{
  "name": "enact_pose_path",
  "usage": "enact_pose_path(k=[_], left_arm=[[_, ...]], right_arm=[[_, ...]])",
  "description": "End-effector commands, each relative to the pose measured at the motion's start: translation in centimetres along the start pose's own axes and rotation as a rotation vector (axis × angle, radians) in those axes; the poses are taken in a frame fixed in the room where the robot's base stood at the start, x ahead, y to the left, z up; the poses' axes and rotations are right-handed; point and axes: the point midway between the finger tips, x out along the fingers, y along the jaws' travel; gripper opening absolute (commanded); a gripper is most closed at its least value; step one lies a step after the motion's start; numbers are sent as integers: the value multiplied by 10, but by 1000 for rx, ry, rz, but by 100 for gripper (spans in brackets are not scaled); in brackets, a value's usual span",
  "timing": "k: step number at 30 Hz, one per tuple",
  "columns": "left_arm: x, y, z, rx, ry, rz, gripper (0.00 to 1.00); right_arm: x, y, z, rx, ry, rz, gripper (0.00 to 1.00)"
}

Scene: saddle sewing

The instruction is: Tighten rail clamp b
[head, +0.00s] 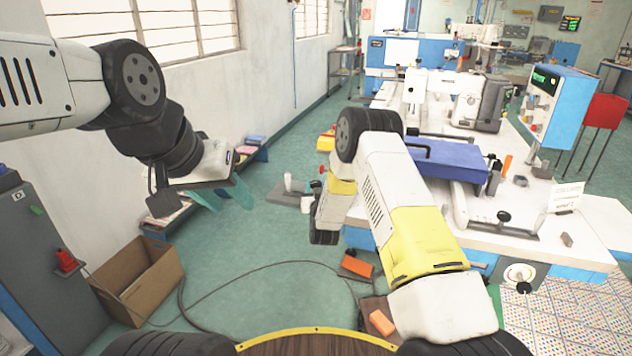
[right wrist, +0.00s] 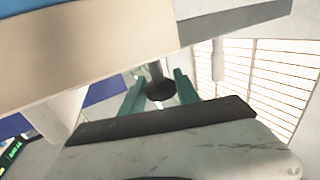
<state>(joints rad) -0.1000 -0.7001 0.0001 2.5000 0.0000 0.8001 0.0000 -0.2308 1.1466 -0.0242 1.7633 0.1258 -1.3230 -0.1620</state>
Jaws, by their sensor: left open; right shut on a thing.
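In the right wrist view, a black round knob (right wrist: 160,91) on a dark stem sits between the teal fingers of my right gripper (right wrist: 159,86), which is shut on it. I take this knob to be rail clamp b's, though the clamp body cannot be made out. In the head view my right arm hides this gripper and the knob. My left gripper (head: 222,197) is open and empty, above the floor on the left, well away from the table.
The white-topped machine table (head: 590,232) fills the right side, with a blue panel (head: 447,166), a sewing head (head: 478,103) and other black knobs (head: 503,216) on it. A cardboard box (head: 138,280) stands on the floor at left. A cable (head: 270,268) crosses the open floor.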

Motion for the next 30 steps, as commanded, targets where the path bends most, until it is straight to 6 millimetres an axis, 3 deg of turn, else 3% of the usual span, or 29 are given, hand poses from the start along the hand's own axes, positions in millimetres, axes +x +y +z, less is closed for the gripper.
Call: enact_pose_path(k=[21,30], left_arm=[[0,0,0,0,0,0,42],[0,0,0,0,0,0,42]], right_arm=[[-1,-2,2,1,-1,425,0],[-1,-1,2,1,-2,523,0]])
